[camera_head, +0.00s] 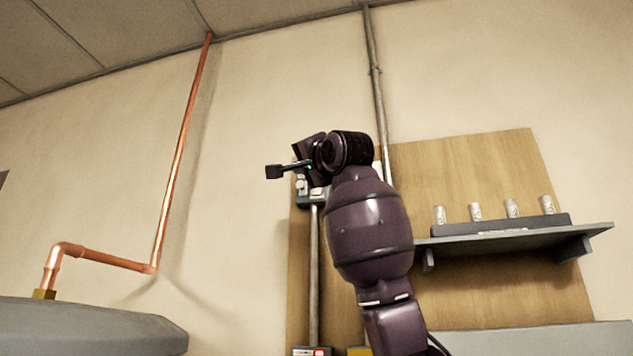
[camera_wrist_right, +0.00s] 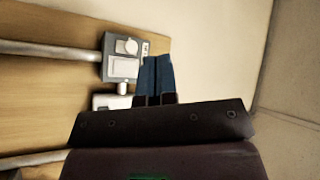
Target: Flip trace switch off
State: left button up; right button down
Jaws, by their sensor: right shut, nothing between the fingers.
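In the head view a grey box (camera_head: 312,200) shows partly behind my right arm. My right gripper (camera_head: 275,172) is raised in front of the wall near that box. Its two blue fingers (camera_wrist_right: 158,60) are together and empty, just right of the switch box in the wrist view. I cannot tell whether they touch it, or which way the switch is set. My left gripper is out of view.
A second pale box (camera_wrist_right: 108,102) sits beside the first, partly hidden by my gripper. A grey shelf (camera_head: 510,239) with several small cans (camera_head: 475,211) is at right. A copper pipe (camera_head: 180,150) runs up the bare wall at left.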

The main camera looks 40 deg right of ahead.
pick_arm(q)
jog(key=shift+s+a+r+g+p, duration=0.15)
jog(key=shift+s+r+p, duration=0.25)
jog(key=shift+p, duration=0.55)
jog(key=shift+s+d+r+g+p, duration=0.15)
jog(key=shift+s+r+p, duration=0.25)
jog(key=shift+p, duration=0.5)
pick_arm(e)
jog(key=w+d+r, duration=0.1)
jog(key=w+d, duration=0.5)
jog(key=shift+d, duration=0.3)
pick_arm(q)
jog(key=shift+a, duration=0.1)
pick_arm(e)
jog(key=shift+w+d, duration=0.1)
jog(key=shift+d, duration=0.05)
dwell(0.7)
jog(key=shift+w+d, duration=0.15)
